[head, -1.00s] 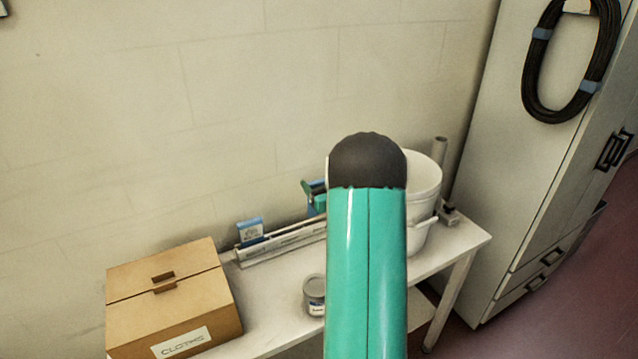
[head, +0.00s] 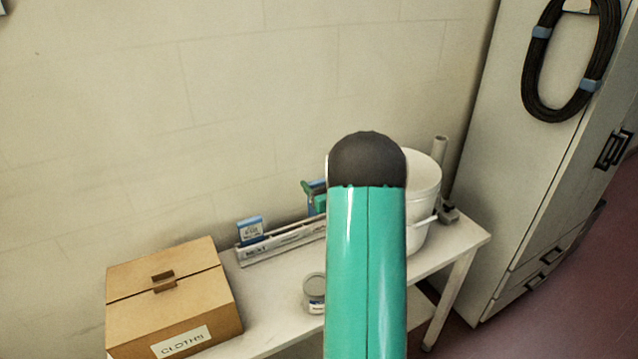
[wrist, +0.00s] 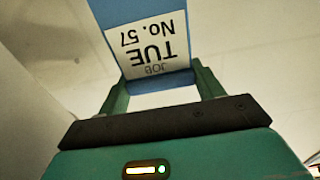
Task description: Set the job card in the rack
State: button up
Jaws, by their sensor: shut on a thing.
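The job card (wrist: 148,42) is blue with a white label reading "JOB TUE No. 57", upside down in the wrist view. My gripper (wrist: 162,85) has its two green fingers shut on the card's near end. The rack (head: 285,243) is a long, low, pale holder with labels along its front, lying on the bench near the wall. A blue and white card (head: 250,230) stands at its left end. My green arm hides the rack's right part. A small green and blue piece shows just left of my arm; I cannot tell if it is my gripper with the card.
A cardboard box (head: 170,290) labelled for cloths stands left on the white bench (head: 262,290). A small grey tin (head: 314,293) stands in front of the rack. A white bucket (head: 424,180) is at the right, partly behind my arm. A tall cabinet (head: 515,170) stands farther right.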

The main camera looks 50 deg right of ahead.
jog(key=shift+f, duration=3)
jog(key=o, duration=1.2)
jog(key=shift+c, duration=0.2)
jog(key=shift+s, duration=0.15)
jog(key=v, duration=1.3)
jog(key=shift+s, duration=0.25)
jog(key=shift+a+r, duration=0.1)
